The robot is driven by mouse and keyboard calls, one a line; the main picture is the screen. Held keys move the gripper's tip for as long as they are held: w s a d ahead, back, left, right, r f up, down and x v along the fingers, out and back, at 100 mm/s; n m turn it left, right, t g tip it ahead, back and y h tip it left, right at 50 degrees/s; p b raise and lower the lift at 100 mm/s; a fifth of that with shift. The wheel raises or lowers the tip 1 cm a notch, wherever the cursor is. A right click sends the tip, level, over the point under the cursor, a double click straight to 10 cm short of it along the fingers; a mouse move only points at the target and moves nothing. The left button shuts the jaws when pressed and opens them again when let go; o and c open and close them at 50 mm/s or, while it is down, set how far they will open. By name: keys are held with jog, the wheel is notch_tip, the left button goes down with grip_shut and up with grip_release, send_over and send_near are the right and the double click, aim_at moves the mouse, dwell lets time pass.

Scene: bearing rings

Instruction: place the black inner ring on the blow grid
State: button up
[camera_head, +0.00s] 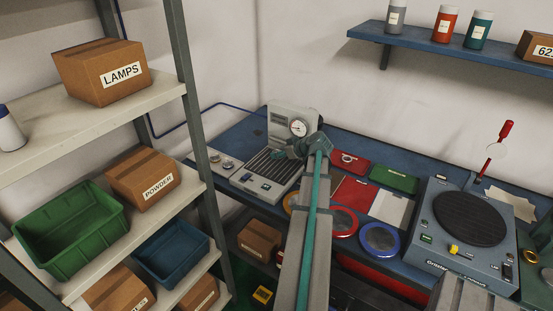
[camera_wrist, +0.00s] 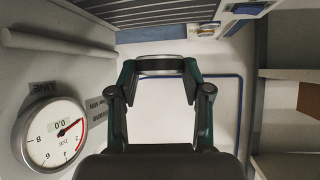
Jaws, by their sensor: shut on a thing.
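The blow grid (camera_head: 262,171) is a dark slatted panel on the front of a pale grey machine with a dial gauge (camera_head: 299,128). Its slats (camera_wrist: 130,14) also show at the top of the wrist view. In the wrist view my gripper (camera_wrist: 161,66) is shut on a ring (camera_wrist: 160,58), seen edge-on as a pale band with a dark lower edge. Its black colour is not clear there. I cannot tell whether the ring touches the grid; it is too small in the head view.
Small rings lie on a fixture (camera_head: 227,164) left of the grid and on a red tray (camera_head: 350,170) to its right. A green tray (camera_head: 395,180), blue-rimmed dish (camera_head: 380,240) and turntable device (camera_head: 430,245) stand further right. A shelf rack (camera_head: 190,90) stands left.

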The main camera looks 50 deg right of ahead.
jog(key=w+f, duration=0.1)
jog(key=w+d+f+p, duration=0.1)
jog(key=w+f, duration=0.1)
jog(key=shift+d+f, duration=0.25)
jog(key=shift+f, duration=0.15)
notch_tip(320, 180, down, 2)
jog(key=shift+s+a+f+p, duration=0.1)
jog(key=shift+f+p, duration=0.15)
jog(key=shift+p, duration=0.7)
jog(key=shift+f, duration=0.2)
jog(key=shift+f+b, duration=0.2)
jog(key=shift+b, duration=0.2)
jog(key=o, duration=1.3)
jog(key=shift+r+p, duration=0.2)
jog(key=shift+p, duration=0.1)
